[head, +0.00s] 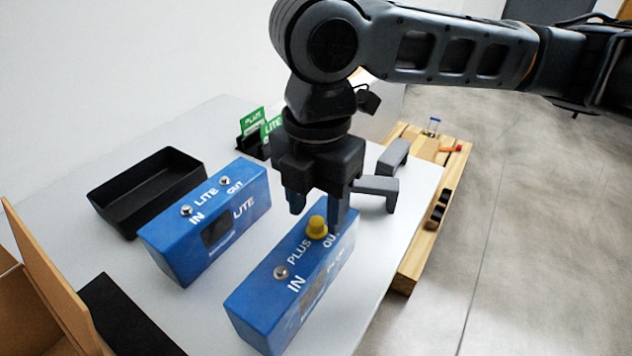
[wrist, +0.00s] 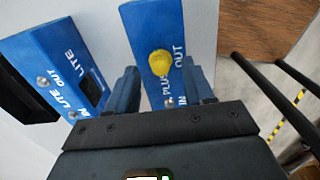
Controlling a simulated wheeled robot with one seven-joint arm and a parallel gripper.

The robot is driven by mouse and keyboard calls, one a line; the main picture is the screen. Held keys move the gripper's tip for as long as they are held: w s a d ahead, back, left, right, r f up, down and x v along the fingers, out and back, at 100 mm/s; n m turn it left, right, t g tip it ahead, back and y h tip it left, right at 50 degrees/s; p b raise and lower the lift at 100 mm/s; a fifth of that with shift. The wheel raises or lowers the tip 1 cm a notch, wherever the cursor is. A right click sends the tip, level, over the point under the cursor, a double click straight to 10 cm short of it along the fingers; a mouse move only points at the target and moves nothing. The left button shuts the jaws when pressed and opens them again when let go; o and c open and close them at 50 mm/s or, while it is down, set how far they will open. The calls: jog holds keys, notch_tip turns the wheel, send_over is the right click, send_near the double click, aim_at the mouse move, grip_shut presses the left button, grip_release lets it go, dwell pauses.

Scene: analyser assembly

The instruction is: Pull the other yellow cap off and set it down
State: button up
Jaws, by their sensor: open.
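The yellow cap (head: 317,227) sits on the OUT port of the blue PLUS box (head: 262,308). The cap also shows in the wrist view (wrist: 160,63), on top of the PLUS box (wrist: 150,22). My gripper (head: 316,212) points down over that end of the box, open and empty, with one finger on each side of the cap. In the wrist view the fingers (wrist: 163,80) stand apart, and the cap appears between and just beyond them. The PLUS box's IN port (head: 281,272) is bare metal. No second yellow cap is visible.
The blue LITE box (head: 185,248) with two bare ports stands to the left. A black open tray (head: 118,222) lies behind it. Green cards (head: 253,121) and grey brackets (head: 378,186) are farther back. A wooden bench (head: 408,268) adjoins the white table's right edge.

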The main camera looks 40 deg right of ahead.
aim_at(317, 220)
jog(key=shift+f, duration=0.65)
grip_shut()
jog(key=c, duration=0.6)
grip_release()
grip_shut()
jog(key=shift+r+p, duration=0.45)
jog(key=shift+r, duration=0.05)
jog(key=shift+r+p, duration=3.1)
jog(key=shift+r, duration=0.35)
